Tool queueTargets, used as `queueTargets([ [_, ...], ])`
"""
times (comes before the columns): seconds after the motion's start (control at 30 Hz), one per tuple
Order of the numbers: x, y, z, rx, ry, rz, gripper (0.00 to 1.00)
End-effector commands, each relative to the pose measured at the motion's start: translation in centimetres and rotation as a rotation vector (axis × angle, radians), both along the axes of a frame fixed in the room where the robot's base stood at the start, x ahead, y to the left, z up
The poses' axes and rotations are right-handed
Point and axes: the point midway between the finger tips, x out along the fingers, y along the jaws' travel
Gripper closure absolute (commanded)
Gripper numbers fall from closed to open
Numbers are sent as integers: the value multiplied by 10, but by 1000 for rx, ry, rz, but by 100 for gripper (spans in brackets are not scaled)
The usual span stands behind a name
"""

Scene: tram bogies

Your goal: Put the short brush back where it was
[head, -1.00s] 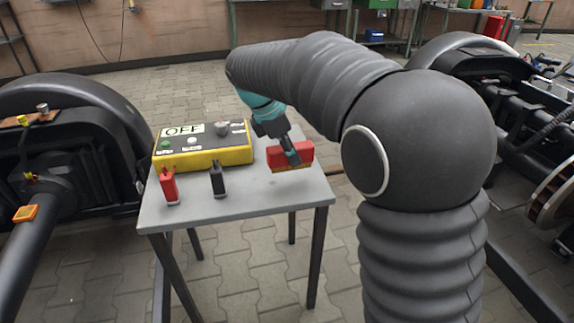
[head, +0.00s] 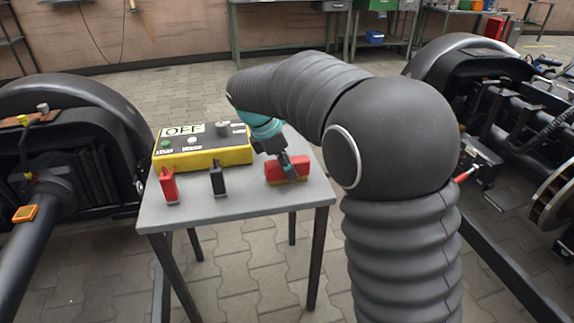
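The short brush (head: 273,173) has a red body and a thin yellowish lower edge of bristles. It is at the right part of the grey table (head: 240,207), low at the tabletop; I cannot tell whether it touches. My gripper (head: 290,173) reaches down from the upper left and is shut on the brush. The fingers cover part of the red body.
A yellow box (head: 205,160) with an OFF label stands at the table's back left. A red clamp-like piece (head: 169,186) and a black one (head: 218,180) stand in front of it. Dark bogies (head: 80,150) flank the table.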

Motion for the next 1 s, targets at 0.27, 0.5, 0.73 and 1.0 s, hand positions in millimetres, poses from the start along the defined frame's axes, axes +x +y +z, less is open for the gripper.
queueTargets([
  [0.27, 0, 0, 1, 0, 0, 0, 40],
  [0.5, 0, 2, 9, 1, -2, 1, 40],
  [0.73, -4, 18, 47, 2, -4, 2, 40],
  [1.0, -10, 36, 93, 1, -3, 1, 40],
])
